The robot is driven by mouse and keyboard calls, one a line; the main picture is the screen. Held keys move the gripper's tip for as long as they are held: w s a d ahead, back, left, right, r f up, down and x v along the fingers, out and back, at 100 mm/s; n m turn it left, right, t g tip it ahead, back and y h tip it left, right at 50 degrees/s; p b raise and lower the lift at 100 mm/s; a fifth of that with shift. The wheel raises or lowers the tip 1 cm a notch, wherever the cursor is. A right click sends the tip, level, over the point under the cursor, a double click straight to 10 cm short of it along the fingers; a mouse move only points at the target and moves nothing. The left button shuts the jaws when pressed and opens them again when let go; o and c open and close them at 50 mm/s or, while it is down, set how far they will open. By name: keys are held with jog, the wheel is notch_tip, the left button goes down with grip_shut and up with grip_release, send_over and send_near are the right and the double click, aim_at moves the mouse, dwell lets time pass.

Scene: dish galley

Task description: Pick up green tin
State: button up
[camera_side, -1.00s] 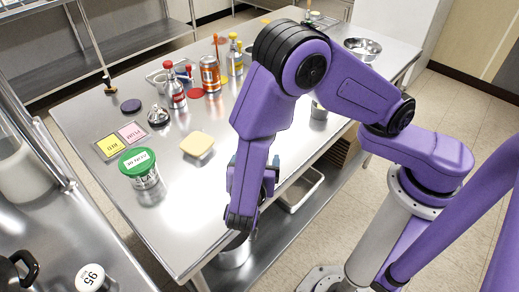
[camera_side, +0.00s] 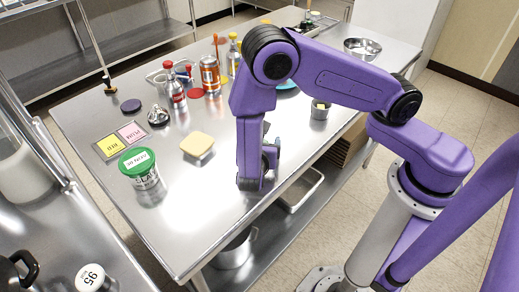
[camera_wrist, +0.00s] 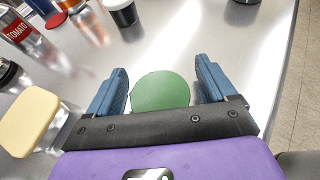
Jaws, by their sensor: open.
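In the wrist view a round, plain green top (camera_wrist: 160,91), which fits the green tin, lies between the two blue fingers of my gripper (camera_wrist: 161,67). The fingers are open, one on each side, with gaps to the green edge. Its sides are not visible, and I cannot tell its height or how far below the fingertips it is. In the side view my purple arm hides this spot, and my gripper shows only in part. A different container with a green, labelled lid (camera_side: 137,161) stands at the table's left in the side view.
The table's edge is near on the right. Bare steel lies beyond the green top.

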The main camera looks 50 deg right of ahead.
jog(key=c, duration=1.1)
jog(key=shift+w+r, duration=0.1)
jog(key=shift+r, duration=0.7)
jog(key=s+d+r, duration=0.1)
jog(key=s+r, duration=0.2)
jog(key=s, duration=0.1)
jog(key=s+d+r, duration=0.1)
jog(key=s+r, duration=0.3)
jog(key=s, duration=0.1)
jog(key=s+d+r, duration=0.1)
jog(key=s+r, duration=0.3)
jog(key=shift+s+d+r, duration=0.15)
jog(key=shift+s, duration=0.2)
